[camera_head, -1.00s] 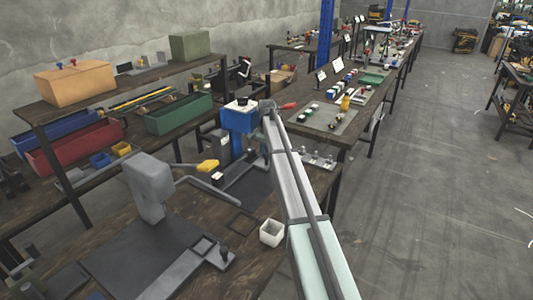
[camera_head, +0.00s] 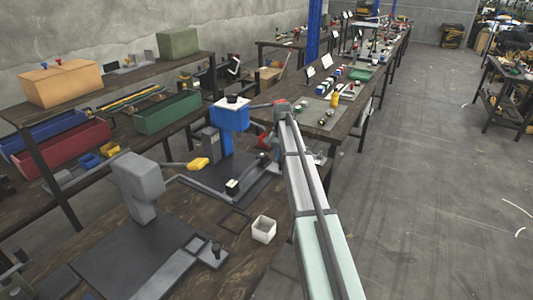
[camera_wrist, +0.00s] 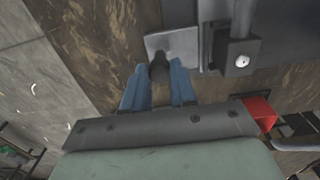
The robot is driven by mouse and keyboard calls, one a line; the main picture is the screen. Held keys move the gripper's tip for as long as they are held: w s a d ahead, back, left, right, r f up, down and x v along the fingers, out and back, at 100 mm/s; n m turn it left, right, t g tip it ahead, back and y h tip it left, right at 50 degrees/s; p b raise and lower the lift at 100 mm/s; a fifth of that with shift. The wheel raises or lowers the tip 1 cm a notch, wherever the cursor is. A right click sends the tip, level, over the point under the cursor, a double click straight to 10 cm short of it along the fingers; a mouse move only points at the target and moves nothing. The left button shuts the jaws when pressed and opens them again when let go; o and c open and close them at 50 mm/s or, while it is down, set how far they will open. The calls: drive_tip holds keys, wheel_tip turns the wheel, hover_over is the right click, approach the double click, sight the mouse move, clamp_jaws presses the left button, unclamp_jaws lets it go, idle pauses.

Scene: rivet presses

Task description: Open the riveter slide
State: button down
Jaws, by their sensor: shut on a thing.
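The blue riveter (camera_head: 230,117) stands on the bench with its slide low at its base. A small dark block (camera_head: 232,187) with a light top sits there. In the wrist view a dark round knob (camera_wrist: 159,68) stands on the slide's pale end plate (camera_wrist: 172,42). My gripper (camera_wrist: 158,76) has its two blue fingers on either side of this knob and is shut on it. In the head view my gripper (camera_head: 264,159) is at the riveter's right side, partly hidden by my arm. The block with a bolt (camera_wrist: 238,52) shows right of the knob.
A grey press (camera_head: 140,185) with its own knobbed slide (camera_head: 205,247) stands nearer on the bench. A white square bin (camera_head: 263,229) is near the bench edge. A yellow handle (camera_head: 198,163) reaches left of the riveter. Open floor (camera_head: 420,200) lies to the right.

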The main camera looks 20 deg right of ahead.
drive_tip(key=shift+s+d, duration=0.6)
drive_tip(key=shift+d, duration=0.05)
drive_tip(key=c, duration=0.9)
unclamp_jaws()
drive_tip(key=shift+r, duration=0.1)
wheel_tip(320, 180, up, 14)
drive_tip(key=shift+f, duration=0.2)
